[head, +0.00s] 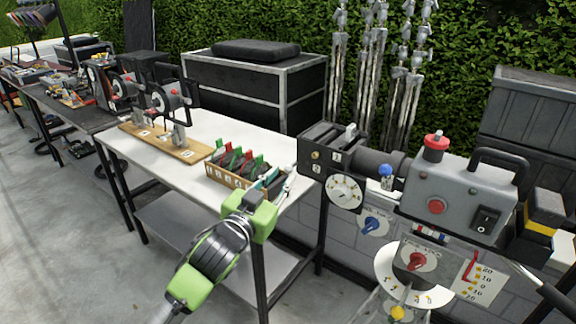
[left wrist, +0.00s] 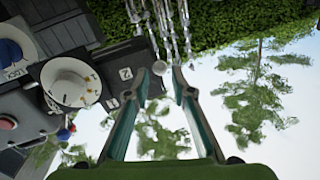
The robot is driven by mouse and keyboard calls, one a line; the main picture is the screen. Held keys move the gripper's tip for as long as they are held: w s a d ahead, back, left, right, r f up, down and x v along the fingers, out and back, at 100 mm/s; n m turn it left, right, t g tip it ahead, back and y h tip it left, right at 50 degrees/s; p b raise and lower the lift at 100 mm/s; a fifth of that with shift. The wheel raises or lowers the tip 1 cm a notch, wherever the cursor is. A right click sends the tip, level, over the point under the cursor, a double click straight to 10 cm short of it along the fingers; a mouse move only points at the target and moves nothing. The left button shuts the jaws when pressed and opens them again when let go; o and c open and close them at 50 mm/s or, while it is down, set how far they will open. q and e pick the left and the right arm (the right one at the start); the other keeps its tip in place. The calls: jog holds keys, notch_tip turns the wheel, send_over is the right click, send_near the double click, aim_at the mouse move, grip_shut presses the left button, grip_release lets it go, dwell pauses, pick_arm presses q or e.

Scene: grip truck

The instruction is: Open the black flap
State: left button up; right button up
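A black box-like part (head: 325,137) with small number plates and a silver knob (head: 350,132) on top sits at the left end of the grey machine. I cannot tell which of its faces is the flap. In the left wrist view the black part (left wrist: 115,62) shows tilted, with its plate and the round knob (left wrist: 160,68). My left gripper (head: 290,174) is open and empty, to the left of and below the black part, apart from it. In the left wrist view its fingertips (left wrist: 161,75) frame the knob without closing on it. My right gripper is not in view.
The grey machine (head: 455,195) carries a white dial (head: 344,191), a red button and a black switch. A white table (head: 205,130) holds a wooden tray of coloured clips (head: 238,178). Silver hanging metal pieces (head: 400,90) stand behind the black part. Open floor lies at left.

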aim_at(286, 171)
pick_arm(q)
jog(key=shift+p+x, duration=0.3)
jog(key=shift+x, duration=2.05)
grip_shut()
